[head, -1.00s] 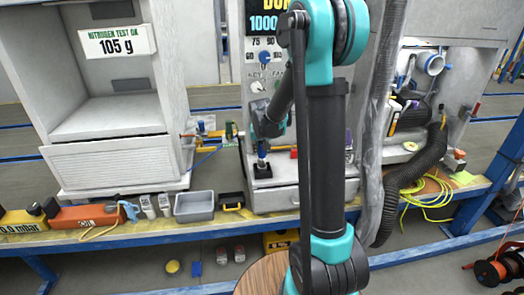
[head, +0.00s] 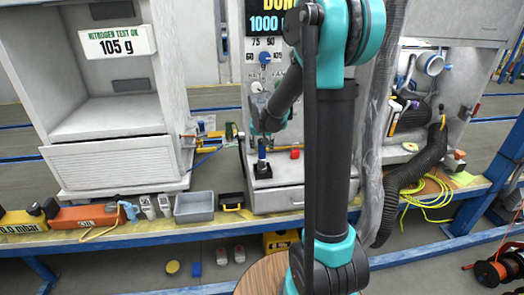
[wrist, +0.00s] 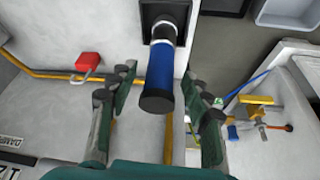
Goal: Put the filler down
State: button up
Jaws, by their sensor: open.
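The filler, a blue cylinder with a black end cap and a pale collar (wrist: 160,75), stands upright in a small square black holder (head: 262,171). In the head view the filler (head: 262,150) shows just below my gripper (head: 268,122). In the wrist view my gripper (wrist: 158,82) is open, with one green-padded finger on each side of the filler. Gaps show between the fingers and the cylinder. The holder hides the filler's lower end.
A red block (head: 295,154) lies right of the holder. A yellow valve (wrist: 256,100) with a blue hose is on the neighbouring cabinet's side. A grey tray (head: 194,207) stands on the bench (head: 150,236). A grey corrugated hose (head: 415,180) is to the right.

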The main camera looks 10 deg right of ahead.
jog(key=d+v, duration=0.1)
jog(key=v, duration=0.8)
jog(key=s+d+f+n, duration=0.1)
jog(key=s+f, duration=0.5)
jog(key=s, duration=0.7)
jog(key=s+d+f+n, duration=0.1)
jog(key=s+f, duration=0.5)
jog(key=s, duration=0.7)
jog(key=shift+s+d+f+y, duration=0.25)
jog(key=shift+s+d+y, duration=0.15)
jog(key=shift+d, duration=0.5)
